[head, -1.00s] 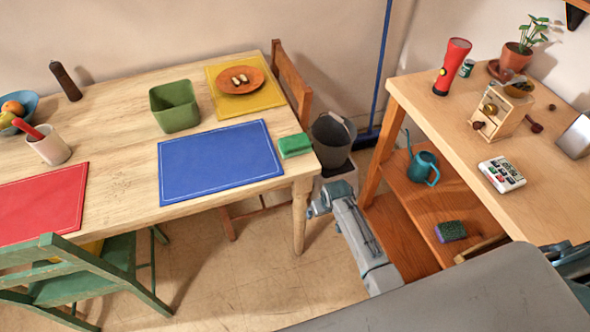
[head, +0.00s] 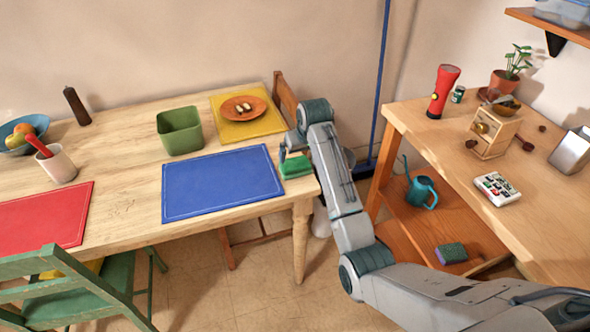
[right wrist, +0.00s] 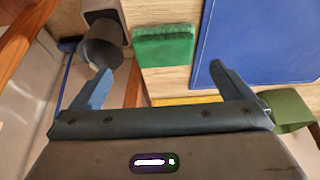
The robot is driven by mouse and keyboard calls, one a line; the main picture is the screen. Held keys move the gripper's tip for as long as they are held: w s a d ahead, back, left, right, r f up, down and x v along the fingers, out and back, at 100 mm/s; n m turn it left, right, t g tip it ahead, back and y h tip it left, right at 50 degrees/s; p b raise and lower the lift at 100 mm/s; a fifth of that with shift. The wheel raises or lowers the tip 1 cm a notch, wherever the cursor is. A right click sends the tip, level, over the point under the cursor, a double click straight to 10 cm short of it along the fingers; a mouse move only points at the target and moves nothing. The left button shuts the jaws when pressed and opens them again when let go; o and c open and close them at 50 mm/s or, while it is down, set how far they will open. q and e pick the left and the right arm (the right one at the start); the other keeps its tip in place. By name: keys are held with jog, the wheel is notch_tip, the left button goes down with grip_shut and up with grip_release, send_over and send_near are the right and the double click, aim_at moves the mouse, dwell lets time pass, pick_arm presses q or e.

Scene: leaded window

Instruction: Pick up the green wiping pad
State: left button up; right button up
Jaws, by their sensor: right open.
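The green wiping pad (head: 296,167) lies on the light wooden table at its right end, beside the blue placemat (head: 222,184). My right gripper (head: 290,148) is above the table at the pad, its arm reaching in from the lower right. In the right wrist view the pad (right wrist: 163,46) lies ahead, between the lines of the two spread fingers (right wrist: 158,80). The fingers are open and empty, and I cannot tell their exact height over the pad. My left gripper is not in view.
A green bin (head: 180,131) and a yellow placemat with an orange plate (head: 243,107) are on the table. A chair (head: 284,100) stands at its far right end. A side bench (head: 430,125) at right holds a flashlight (head: 443,90). A grey bucket (right wrist: 101,46) stands beyond the table edge.

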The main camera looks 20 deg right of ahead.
aim_at(295, 162)
jog(key=w+f, duration=0.2)
jog(key=f, duration=0.1)
jog(key=shift+w+a+f, duration=0.1)
jog(key=shift+w+f, duration=0.1)
jog(key=shift+w, duration=0.2)
jog(key=shift+a+p+x, duration=0.2)
jog(key=shift+p+x, duration=0.5)
jog(key=shift+x, duration=2.3)
jog(key=shift+w+r, duration=0.1)
jog(key=shift+w, duration=0.05)
jog(key=c, duration=0.8)
